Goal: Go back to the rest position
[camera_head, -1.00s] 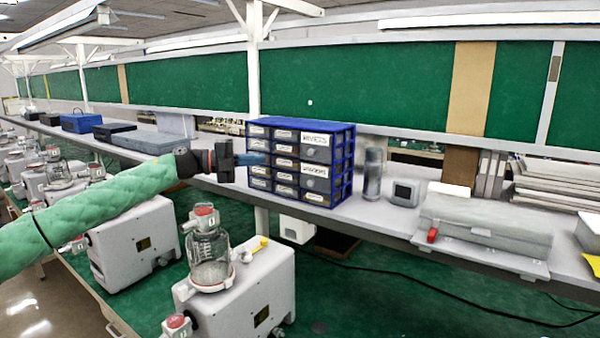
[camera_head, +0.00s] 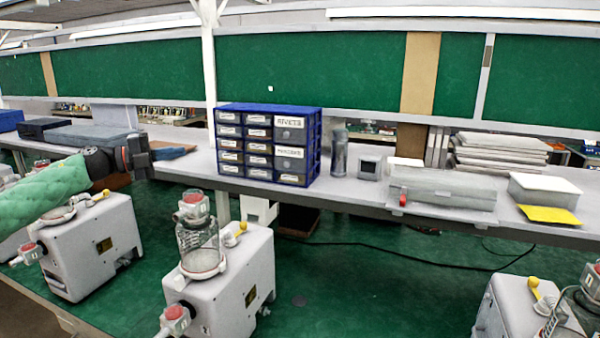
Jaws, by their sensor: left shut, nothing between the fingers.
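My left gripper (camera_head: 178,152) is at the end of the green-sleeved arm that comes in from the left. It is shut and empty, above the bench and left of the blue drawer cabinet (camera_head: 316,150). My right gripper is out of view. A canister pump (camera_head: 235,268) with a clear jar and red caps stands on the green bench (camera_head: 350,285) in the middle. Another pump (camera_head: 95,245) stands to the left, partly behind my left arm. A third pump (camera_head: 510,308) is cut off at the lower right.
A raised shelf (camera_head: 350,196) runs across behind the pumps. It holds the drawer cabinet, a dark cylinder (camera_head: 339,154), a small grey box (camera_head: 370,168), a long grey case (camera_head: 450,190) and a white box (camera_head: 545,188) with a yellow sheet.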

